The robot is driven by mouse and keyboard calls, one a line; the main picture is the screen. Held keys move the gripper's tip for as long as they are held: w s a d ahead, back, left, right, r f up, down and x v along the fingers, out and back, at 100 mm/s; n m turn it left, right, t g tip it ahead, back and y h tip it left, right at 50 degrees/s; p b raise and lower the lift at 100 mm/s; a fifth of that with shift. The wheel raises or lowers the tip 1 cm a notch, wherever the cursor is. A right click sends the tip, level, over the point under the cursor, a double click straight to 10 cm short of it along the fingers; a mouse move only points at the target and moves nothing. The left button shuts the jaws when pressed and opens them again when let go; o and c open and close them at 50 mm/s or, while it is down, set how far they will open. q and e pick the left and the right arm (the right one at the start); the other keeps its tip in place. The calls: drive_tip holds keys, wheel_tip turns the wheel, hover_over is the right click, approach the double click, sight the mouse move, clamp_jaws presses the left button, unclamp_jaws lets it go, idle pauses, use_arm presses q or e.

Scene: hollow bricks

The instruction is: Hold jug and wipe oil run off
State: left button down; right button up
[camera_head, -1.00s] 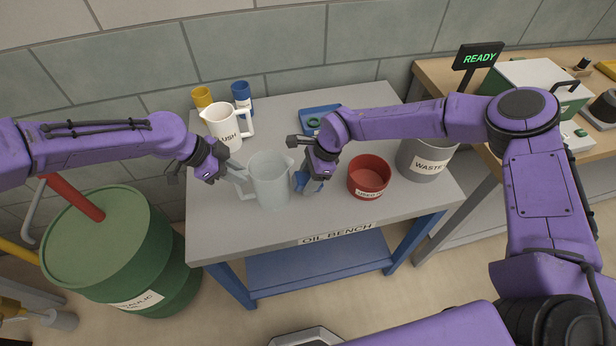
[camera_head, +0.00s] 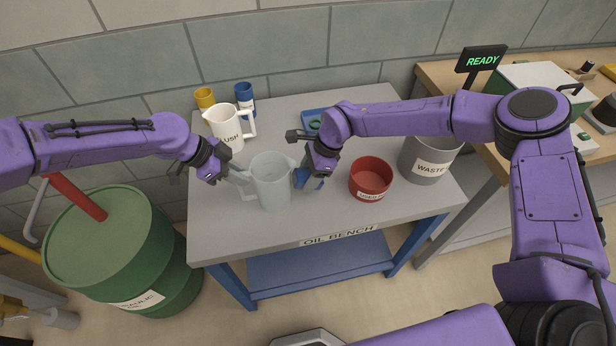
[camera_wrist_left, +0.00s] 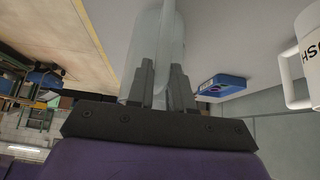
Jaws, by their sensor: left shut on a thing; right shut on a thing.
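A translucent grey jug (camera_head: 271,184) stands upright on the grey bench. My left gripper (camera_head: 236,175) is shut on the jug's handle at its left side. In the left wrist view the jug (camera_wrist_left: 152,45) rises between the fingers of my left gripper (camera_wrist_left: 160,85). My right gripper (camera_head: 303,178) is shut on a blue cloth (camera_head: 311,182) at the jug's right side, close to its wall. I cannot tell whether the cloth touches the jug. No oil is clear to see on the jug.
On the bench (camera_head: 330,228) stand a white jug (camera_head: 227,127), yellow (camera_head: 205,98) and blue cups (camera_head: 244,96), a blue tray (camera_head: 313,118), a red bowl (camera_head: 369,181) and a grey waste bin (camera_head: 429,160). A green drum (camera_head: 115,245) stands left.

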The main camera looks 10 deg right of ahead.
drive_tip(key=shift+r, duration=2.1)
drive_tip(key=shift+a+f, duration=0.15)
drive_tip(key=shift+f, duration=3)
drive_tip(key=shift+r, duration=3.15)
drive_tip(key=shift+f, duration=3.2)
drive_tip(key=shift+r, duration=3.2)
drive_tip(key=shift+f, duration=2.55)
